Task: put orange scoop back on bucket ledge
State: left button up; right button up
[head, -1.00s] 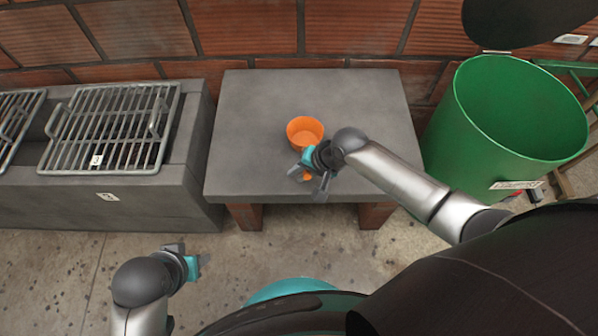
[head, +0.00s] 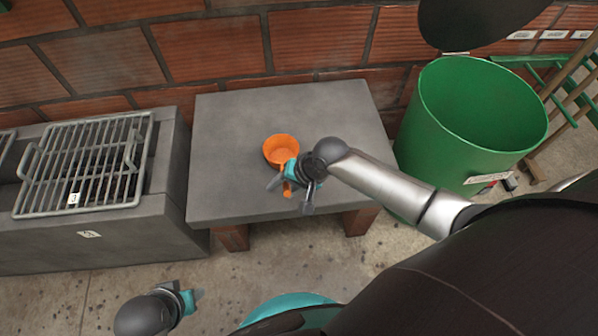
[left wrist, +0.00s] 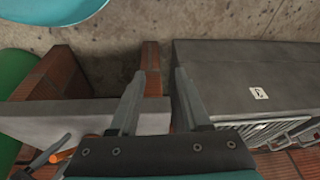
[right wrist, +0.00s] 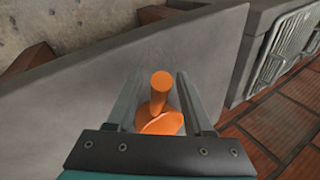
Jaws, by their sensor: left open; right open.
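The orange scoop (head: 282,152) sits on the grey table, its cup facing up and its handle toward the table's front edge. My right gripper (head: 290,196) is open at the handle. In the right wrist view, the scoop's handle (right wrist: 160,88) shows between the two open fingers (right wrist: 160,95), with part of the cup behind it; I cannot tell whether they touch. The green bucket (head: 445,150) stands on the floor right of the table, its mouth open. My left gripper (head: 190,298) is open and empty, low in front of the table and away from the scoop.
The grey table (head: 235,120) is otherwise bare. A grey grill block with a metal grate (head: 85,165) stands to its left, and a brick wall (head: 220,50) runs behind. My right arm crosses the table's right front corner, between scoop and bucket.

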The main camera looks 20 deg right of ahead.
jog(key=p+v, duration=0.4)
jog(key=v, duration=0.4)
pick_arm(q)
jog(key=s+a+f, duration=0.1)
jog(key=s+f, duration=0.1)
jog(key=f, duration=0.3)
jog(key=s+a+f+g+p, duration=0.1)
jog(key=s+f, duration=0.2)
jog(key=f, duration=0.2)
jog(key=shift+s+a, duration=0.15)
jog(key=shift+a, duration=0.25)
pick_arm(e)
jog(key=shift+v, duration=0.95)
